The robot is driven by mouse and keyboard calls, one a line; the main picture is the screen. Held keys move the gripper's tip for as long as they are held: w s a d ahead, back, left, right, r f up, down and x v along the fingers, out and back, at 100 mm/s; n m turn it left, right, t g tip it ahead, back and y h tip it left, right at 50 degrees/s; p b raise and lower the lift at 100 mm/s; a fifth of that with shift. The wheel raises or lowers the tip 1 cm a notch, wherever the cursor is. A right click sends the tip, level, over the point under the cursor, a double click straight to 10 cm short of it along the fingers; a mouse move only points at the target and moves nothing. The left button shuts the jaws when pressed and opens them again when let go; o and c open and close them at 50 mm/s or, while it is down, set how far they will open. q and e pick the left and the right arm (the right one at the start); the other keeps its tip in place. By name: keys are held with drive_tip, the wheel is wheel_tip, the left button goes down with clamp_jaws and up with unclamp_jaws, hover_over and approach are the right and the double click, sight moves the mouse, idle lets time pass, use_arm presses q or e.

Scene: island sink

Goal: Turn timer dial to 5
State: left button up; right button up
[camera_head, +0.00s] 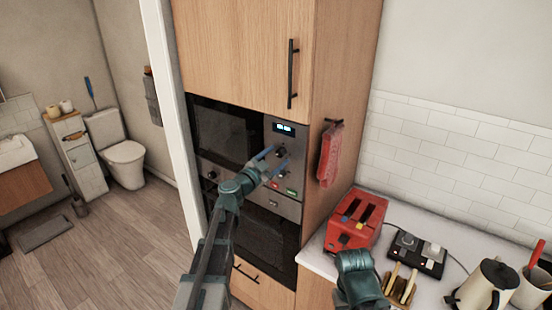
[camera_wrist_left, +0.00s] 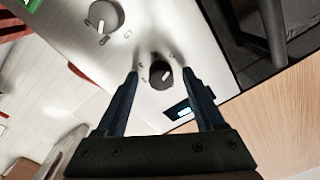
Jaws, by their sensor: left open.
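The control panel (camera_head: 287,172) of the built-in oven and microwave has a lit display at its top. A dark round dial (camera_head: 281,153) sits below the display, partly behind my left gripper. In the left wrist view this dial (camera_wrist_left: 160,77) has small marks around it and lies between the two fingertips, with a gap on both sides. My left gripper (camera_head: 271,159) is open and empty, facing the panel. A second, larger knob (camera_wrist_left: 105,16) is farther along the panel. The dial's setting is too small to read.
A red toaster (camera_head: 356,222) stands on the counter to the right, beside a dark board with small items (camera_head: 417,252). A red mitt (camera_head: 330,155) hangs on the cabinet side. A black cabinet handle (camera_head: 292,73) is above the panel.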

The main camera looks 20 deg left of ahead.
use_arm(q)
drive_tip(key=v, duration=1.3)
drive_tip(key=shift+s+a+b, duration=0.15)
drive_tip(key=shift+s+b, duration=0.2)
drive_tip(key=s+d+f+g+h+b, duration=0.1)
drive_tip(key=s+d+f+g+b, duration=0.5)
drive_tip(key=d+f, duration=0.6)
drive_tip(key=s+d+f+g+h+b, duration=0.15)
drive_tip(key=s+d+f+g, duration=0.45)
drive_tip(key=d+f, duration=0.6)
drive_tip(key=s+a+f+n+g+y+b, duration=0.2)
drive_tip(key=s+f+n+g+y+b, duration=0.3)
drive_tip(key=s+f+y, duration=0.5)
drive_tip(key=shift+s+f+n+g, duration=0.45)
drive_tip(key=shift+f+n, duration=0.25)
drive_tip(key=shift+f, duration=0.25)
